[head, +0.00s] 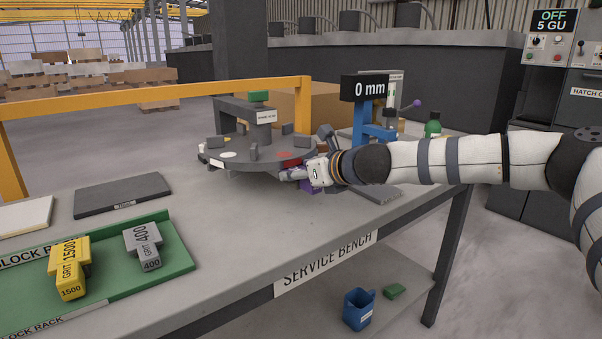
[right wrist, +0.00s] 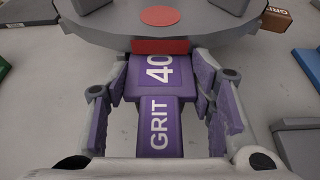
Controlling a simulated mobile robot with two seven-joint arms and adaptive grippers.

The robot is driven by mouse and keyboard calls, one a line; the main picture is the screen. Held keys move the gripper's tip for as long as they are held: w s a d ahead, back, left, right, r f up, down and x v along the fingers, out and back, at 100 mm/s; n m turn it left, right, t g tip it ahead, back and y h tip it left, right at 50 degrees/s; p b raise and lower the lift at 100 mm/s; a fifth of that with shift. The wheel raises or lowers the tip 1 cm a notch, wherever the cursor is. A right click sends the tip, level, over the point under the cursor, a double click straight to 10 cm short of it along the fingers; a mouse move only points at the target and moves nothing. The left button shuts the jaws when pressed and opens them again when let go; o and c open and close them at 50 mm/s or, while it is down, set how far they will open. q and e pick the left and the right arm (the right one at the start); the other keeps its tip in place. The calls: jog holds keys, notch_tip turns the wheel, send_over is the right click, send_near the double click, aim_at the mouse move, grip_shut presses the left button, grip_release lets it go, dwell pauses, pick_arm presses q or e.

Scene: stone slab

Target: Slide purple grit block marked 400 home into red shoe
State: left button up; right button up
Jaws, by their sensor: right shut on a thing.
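The purple grit block (right wrist: 158,80) shows in the right wrist view with "GRIT" and "40" readable. Its far end meets the lower edge of the red shoe (right wrist: 160,46), in line with it; how far it is inside I cannot tell. A red dot (right wrist: 161,16) marks the round grey disc above the shoe. My right gripper (right wrist: 162,82) is shut on the block, one finger along each side. In the head view my right gripper (head: 299,174) is at the disc's near right rim, with a little of the purple block (head: 311,187) showing below it. My left gripper is out of view.
The grey disc (head: 230,168) stands on the service bench (head: 200,240). A green block rack (head: 180,258) at the front left holds a yellow 1500 block (head: 70,268) and a grey 400 block (head: 143,247). A blue stand with a 0 mm display (head: 369,88) is behind my right gripper.

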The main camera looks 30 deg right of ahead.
jog(key=shift+r, duration=0.15)
jog(key=shift+s, duration=0.2)
jog(key=shift+s+d+r+p, duration=0.15)
jog(key=shift+s+p, duration=0.45)
jog(key=shift+s, duration=1.05)
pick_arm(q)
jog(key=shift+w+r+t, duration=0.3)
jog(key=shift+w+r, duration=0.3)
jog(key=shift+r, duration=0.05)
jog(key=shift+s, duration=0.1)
pick_arm(e)
jog(key=shift+s, duration=0.1)
